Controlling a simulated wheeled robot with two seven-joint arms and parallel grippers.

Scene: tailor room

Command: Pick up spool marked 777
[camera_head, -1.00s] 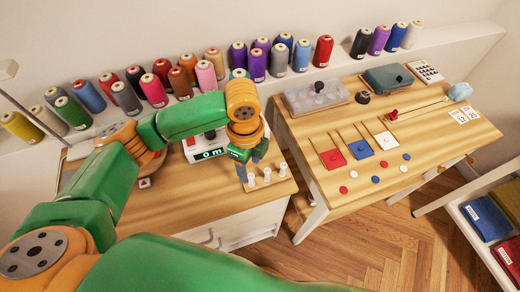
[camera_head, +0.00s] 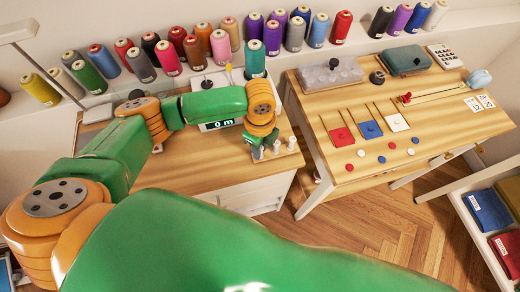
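Many coloured thread spools stand along the white ledge at the wall, such as a red spool (camera_head: 341,27), a pink spool (camera_head: 220,47) and a green spool (camera_head: 87,77). A teal spool (camera_head: 255,59) stands a little in front of that row, behind my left gripper. The labels are too small to read, so I cannot tell which spool is marked 777. My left gripper (camera_head: 266,150) points down at a low wooden stand with small white pegs (camera_head: 291,144). Its fingers are small and partly merge with the pegs, so their opening is unclear. My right gripper is not in view.
A digital display box (camera_head: 220,125) sits on the left table, behind my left arm. The right table (camera_head: 330,92) holds a clear case, coloured square tags and buttons. A gap separates the tables. A shelf with folded cloths (camera_head: 488,208) is at the lower right.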

